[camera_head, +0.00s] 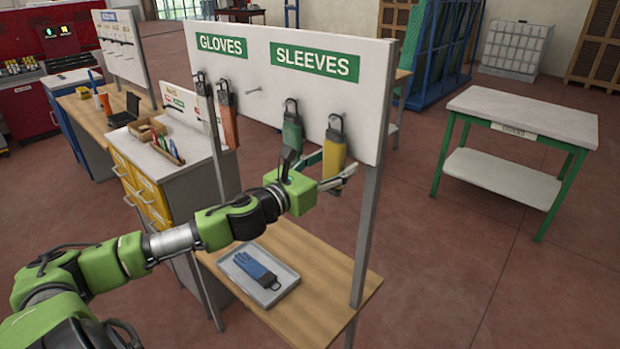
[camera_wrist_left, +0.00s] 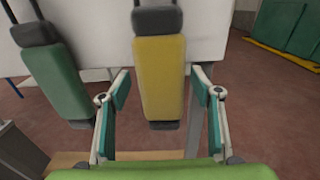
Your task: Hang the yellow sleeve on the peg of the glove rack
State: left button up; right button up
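The yellow sleeve (camera_head: 333,153) hangs upright by its dark top loop on the white glove rack (camera_head: 300,94), under the SLEEVES label. The peg behind its loop is hidden. My left gripper (camera_head: 336,169) is at the sleeve's lower part. In the left wrist view the yellow sleeve (camera_wrist_left: 159,78) stands between the two spread teal-lined fingers (camera_wrist_left: 160,100), with a gap on both sides. The fingers do not appear to touch it. My right gripper is in neither view.
A green sleeve (camera_head: 292,135) hangs just left of the yellow one. An orange item (camera_head: 229,119) hangs under GLOVES, and a bare peg (camera_head: 253,91) juts out between. A blue glove (camera_head: 254,268) lies in a grey tray (camera_head: 286,281) on the wooden bench (camera_head: 320,282) below.

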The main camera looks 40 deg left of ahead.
pick_arm(q)
jog(key=s, duration=1.1)
jog(key=shift+a, duration=0.35)
